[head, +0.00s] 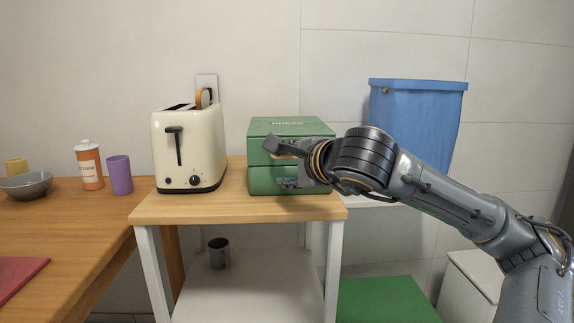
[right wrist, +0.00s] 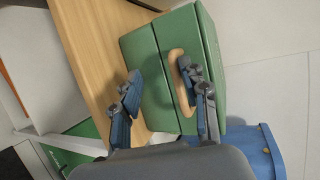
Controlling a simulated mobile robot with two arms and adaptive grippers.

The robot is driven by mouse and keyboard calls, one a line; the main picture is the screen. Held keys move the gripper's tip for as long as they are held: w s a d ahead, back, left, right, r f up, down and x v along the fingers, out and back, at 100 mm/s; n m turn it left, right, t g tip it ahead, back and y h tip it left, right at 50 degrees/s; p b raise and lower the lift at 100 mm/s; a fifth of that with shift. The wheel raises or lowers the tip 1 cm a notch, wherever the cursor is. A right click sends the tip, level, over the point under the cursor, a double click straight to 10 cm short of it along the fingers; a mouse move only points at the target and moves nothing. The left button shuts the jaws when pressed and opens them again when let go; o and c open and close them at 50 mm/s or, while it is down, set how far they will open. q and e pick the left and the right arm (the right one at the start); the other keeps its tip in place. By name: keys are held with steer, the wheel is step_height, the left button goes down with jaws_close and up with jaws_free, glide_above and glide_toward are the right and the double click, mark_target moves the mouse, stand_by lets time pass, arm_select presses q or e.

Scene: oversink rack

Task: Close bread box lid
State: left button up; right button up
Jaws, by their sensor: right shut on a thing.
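The green bread box (head: 293,127) stands at the right end of the small wooden-topped cart. Its lid lies over the lower body with only a thin dark seam showing, so it looks down or nearly down. The bread box also shows in the right wrist view (right wrist: 143,52), with a light wooden handle (right wrist: 173,60) on its front. My right gripper (head: 286,166) is at the box front, its fingers spread across the front. One finger overlaps the handle and the other is by the lower body; the exact contact is hard to see. My left gripper is not in view.
A cream toaster (head: 188,150) stands left of the bread box on the cart top (head: 230,208). A blue bin (head: 415,115) is behind my right arm. A metal cup (head: 218,253) is on the cart's lower shelf. The left counter holds a purple cup (head: 120,175), a bottle and a bowl.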

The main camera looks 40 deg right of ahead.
steer(key=shift+s+f, duration=0.15)
steer(key=shift+f, duration=0.1)
steer(key=v, duration=1.2)
steer(key=shift+r, duration=0.25)
